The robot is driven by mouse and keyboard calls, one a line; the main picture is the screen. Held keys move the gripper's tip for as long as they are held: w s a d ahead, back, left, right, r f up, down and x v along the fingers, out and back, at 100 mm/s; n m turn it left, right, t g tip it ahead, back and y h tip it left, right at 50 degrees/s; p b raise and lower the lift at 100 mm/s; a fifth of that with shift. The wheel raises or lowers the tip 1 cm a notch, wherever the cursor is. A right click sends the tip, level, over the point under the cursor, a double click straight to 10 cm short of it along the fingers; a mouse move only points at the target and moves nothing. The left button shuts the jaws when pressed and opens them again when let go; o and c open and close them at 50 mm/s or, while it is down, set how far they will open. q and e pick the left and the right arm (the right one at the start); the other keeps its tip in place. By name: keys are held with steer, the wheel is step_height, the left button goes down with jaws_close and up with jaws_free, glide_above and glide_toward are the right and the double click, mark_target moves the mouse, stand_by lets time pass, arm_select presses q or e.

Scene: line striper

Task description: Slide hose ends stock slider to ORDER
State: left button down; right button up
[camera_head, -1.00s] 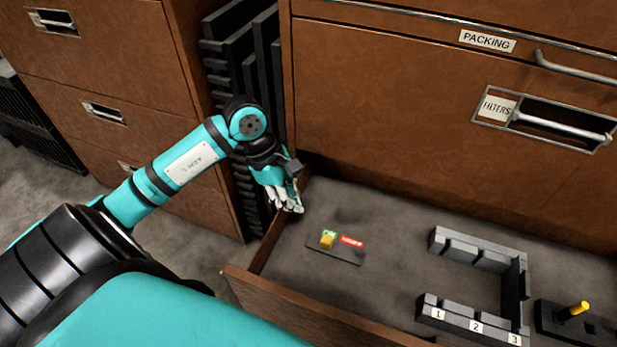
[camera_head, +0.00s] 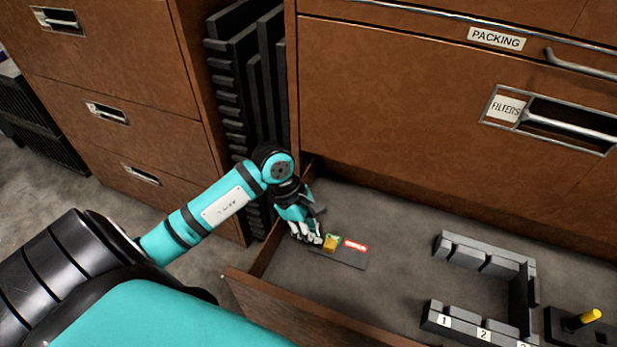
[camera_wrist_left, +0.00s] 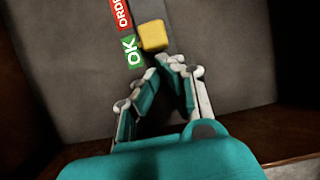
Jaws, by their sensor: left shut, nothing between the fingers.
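The stock slider is a yellow block (camera_head: 330,243) on a dark plate (camera_head: 352,262) lying in the open drawer. In the left wrist view the yellow block (camera_wrist_left: 153,36) sits beside the green OK label (camera_wrist_left: 132,51), near its edge with the red ORDER label (camera_wrist_left: 121,13). The red label (camera_head: 355,246) shows to the right of the block in the head view. My left gripper (camera_head: 312,240) is shut and empty, its fingertips just left of the block. Whether they touch it I cannot tell. My right gripper is not in view.
The drawer's front wall (camera_head: 300,312) rises close below my left gripper. A grey bracket with numbered slots (camera_head: 470,322) and a dark base with a yellow peg (camera_head: 590,316) stand farther right. Drawer floor between is clear.

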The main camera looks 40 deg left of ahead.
mark_target(333, 242)
arm_select(q)
steer(key=shift+w+d+b, duration=0.1)
steer(key=shift+w+d, duration=0.1)
steer(key=shift+d, duration=0.65)
steer(key=shift+w+d+b, duration=0.1)
steer(key=shift+w+d, duration=0.05)
steer(key=shift+d, duration=0.65)
steer(key=shift+w+d+b, duration=0.1)
steer(key=shift+w+d, duration=0.1)
steer(key=shift+d, duration=0.65)
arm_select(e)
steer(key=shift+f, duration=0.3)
